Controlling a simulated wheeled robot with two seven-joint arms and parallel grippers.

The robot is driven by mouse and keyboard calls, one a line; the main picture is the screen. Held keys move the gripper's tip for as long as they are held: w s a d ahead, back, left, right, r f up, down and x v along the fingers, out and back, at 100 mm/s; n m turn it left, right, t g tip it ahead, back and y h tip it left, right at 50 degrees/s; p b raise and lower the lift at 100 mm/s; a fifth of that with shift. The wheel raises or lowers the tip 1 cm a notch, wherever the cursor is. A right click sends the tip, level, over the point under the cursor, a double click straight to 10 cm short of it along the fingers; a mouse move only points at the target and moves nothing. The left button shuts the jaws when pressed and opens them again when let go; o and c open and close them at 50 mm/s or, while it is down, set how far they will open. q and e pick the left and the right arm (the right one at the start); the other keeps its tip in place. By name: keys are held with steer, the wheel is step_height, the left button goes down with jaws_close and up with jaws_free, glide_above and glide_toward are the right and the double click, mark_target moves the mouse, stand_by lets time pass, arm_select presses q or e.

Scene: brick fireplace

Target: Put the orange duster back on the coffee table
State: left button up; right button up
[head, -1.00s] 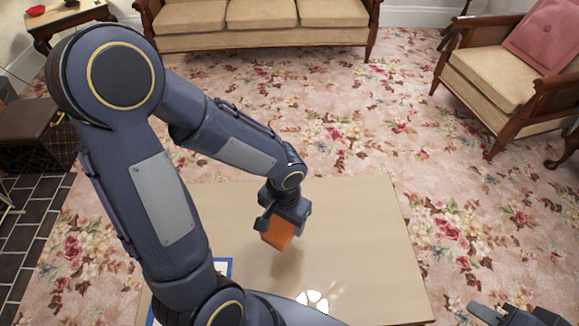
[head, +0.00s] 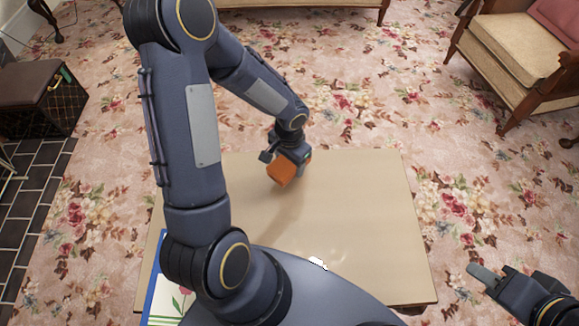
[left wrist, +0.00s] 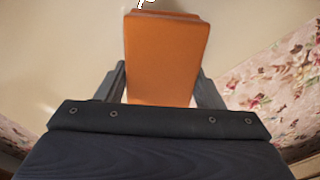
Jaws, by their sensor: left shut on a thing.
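The orange duster (head: 288,171) is a blocky orange piece held by my left gripper (head: 282,157). It is over the far part of the coffee table (head: 365,225), a pale beige top. In the left wrist view the duster (left wrist: 165,60) sits between the two fingers of the left gripper (left wrist: 162,88), which are shut on it, with the tabletop behind. Whether the duster touches the tabletop is hard to tell. My right gripper (head: 490,270) is at the lower right, off the table's right edge, and holds nothing I can see; its finger gap is unclear.
A blue-edged picture book (head: 158,290) lies at the table's near left, partly behind my arm. A small white object (head: 318,263) is near the table's front. An armchair (head: 510,50) stands right, a dark box-like seat (head: 40,95) left. Most of the tabletop is bare.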

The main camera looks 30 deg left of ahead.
mark_target(290, 167)
arm_select(q)
steer(key=shift+w+a+f, duration=0.15)
steer(key=shift+w+f, duration=0.15)
steer(key=shift+f, duration=0.15)
steer(key=shift+w+a+f+b, duration=0.1)
steer(key=shift+f+b, duration=0.2)
steer(key=shift+f, duration=0.6)
steer(key=shift+w+a+f+b, duration=0.1)
steer(key=shift+f+b, duration=0.2)
steer(key=shift+f, duration=0.55)
steer(key=shift+d+f+b, duration=0.1)
steer(key=shift+f+b, duration=0.15)
steer(key=shift+b, duration=0.05)
steer(key=o, duration=1)
steer(key=shift+r, duration=0.1)
